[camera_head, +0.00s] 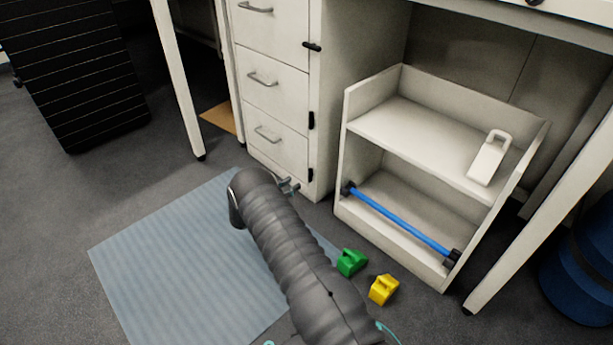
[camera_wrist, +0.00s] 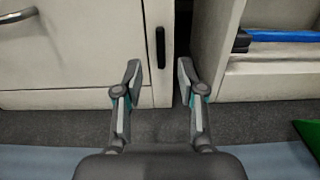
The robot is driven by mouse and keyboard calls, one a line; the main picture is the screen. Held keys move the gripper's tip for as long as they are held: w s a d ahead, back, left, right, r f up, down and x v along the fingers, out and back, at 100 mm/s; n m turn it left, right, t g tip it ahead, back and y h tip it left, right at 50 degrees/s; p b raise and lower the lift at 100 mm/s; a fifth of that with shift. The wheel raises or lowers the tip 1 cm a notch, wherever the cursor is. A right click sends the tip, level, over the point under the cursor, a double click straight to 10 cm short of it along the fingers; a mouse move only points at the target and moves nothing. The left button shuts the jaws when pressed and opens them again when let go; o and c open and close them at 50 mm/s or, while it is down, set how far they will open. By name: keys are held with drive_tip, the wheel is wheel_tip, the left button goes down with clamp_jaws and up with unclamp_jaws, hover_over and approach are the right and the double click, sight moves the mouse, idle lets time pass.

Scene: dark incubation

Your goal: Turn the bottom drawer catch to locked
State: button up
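The bottom drawer catch (camera_wrist: 160,47) is a small black bar that stands upright on the cabinet's right front edge. It also shows in the head view (camera_head: 310,175), beside the bottom drawer (camera_head: 277,139). My gripper (camera_wrist: 159,72) is open and empty, low in front of the cabinet. In the wrist view the catch lies between and beyond the two fingertips, slightly above them, with no visible contact. In the head view my gripper (camera_head: 289,186) is just below and left of the catch, near the floor.
The middle catch (camera_head: 311,120) is also upright; the top catch (camera_head: 312,46) lies crosswise. A white shelf unit (camera_head: 350,135) with a blue bar (camera_head: 400,222) stands to the right. Green (camera_head: 351,262) and yellow (camera_head: 383,289) blocks lie on the floor near my arm, by a blue-grey mat (camera_head: 170,255).

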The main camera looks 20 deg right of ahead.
sight(309, 173)
drive_tip(key=x, duration=0.8)
drive_tip(key=shift+b, duration=0.3)
drive_tip(key=shift+w+d, duration=0.1)
clamp_jaws()
